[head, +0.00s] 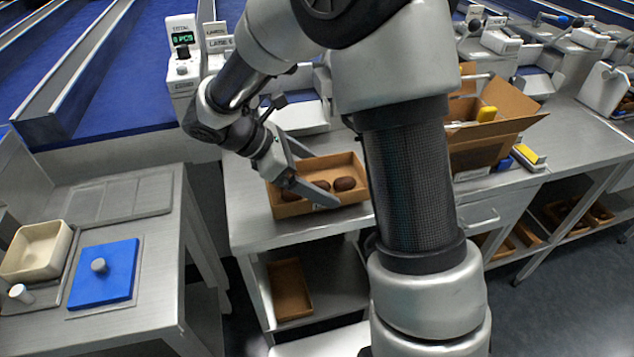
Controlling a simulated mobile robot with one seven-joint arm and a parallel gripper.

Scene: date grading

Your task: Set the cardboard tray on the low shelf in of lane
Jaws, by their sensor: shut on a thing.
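The cardboard tray (345,160) is a shallow brown box at the bench's front edge, below the lane display, with a few dark dates (345,184) in it. My gripper (322,180) reaches in from the tray's left side, its two fingers spread over the tray. It is shut on the tray, but the exact contact is hard to see. I cannot tell whether the tray touches the bench or is slightly raised. The low shelf (335,275) is under this bench, and another empty-looking brown tray (290,290) lies at its left. My arm hides the shelf's right part.
A left side table holds a blue-topped scale (105,272) and a cream bin (36,250). An open cardboard box (490,150) stands on the bench right of my arm. A display post (183,55) stands behind the tray. More brown trays (570,212) fill the right-hand low shelf.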

